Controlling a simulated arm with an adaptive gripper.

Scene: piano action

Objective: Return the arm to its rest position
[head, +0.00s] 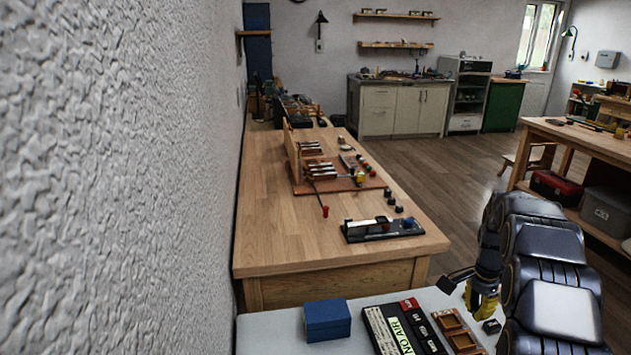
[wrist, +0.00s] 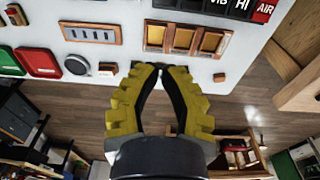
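My gripper (head: 482,312) has yellow fingers and hangs pointing down at the lower right of the head view, in front of my dark, bulky arm. It appears over the right end of the pale near table (head: 285,335). In the wrist view, the fingertips of my gripper (wrist: 160,67) come together at the top, with a narrow empty gap lower between the dark pads. Nothing shows held between them.
A blue box (head: 328,320), a black panel (head: 378,330) with a lit "NO AIR" sign and a wooden tray (head: 444,322) sit on the near table. The wooden workbench (head: 262,225) behind carries a piano-action model (head: 310,165). Open floor (head: 445,185) lies to its right.

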